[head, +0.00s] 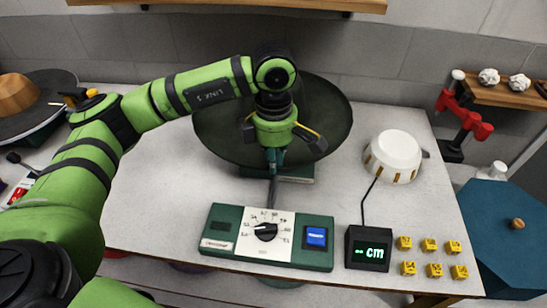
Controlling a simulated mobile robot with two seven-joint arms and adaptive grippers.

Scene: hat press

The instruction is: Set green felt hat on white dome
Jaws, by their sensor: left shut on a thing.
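My left gripper (274,168) points down at the middle of the table. It is shut, with its fingertips at a dark grey bar (273,192) that rises behind the control box. A wide dark olive-green round form (325,115) stands behind the gripper, on a low green base. I cannot tell for sure whether it is the felt hat; no other green hat shows clearly. The white dome (395,150) stands free and bare at the right, with tan strips around its lower side. My right gripper is not in view.
The control box (218,229) has a dial and a blue switch. Beside it are a display (368,247) wired to the dome and several yellow cubes (429,245). A red clamp (465,115) is at the right; a brown dome (15,92) on a dark disc is far left.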

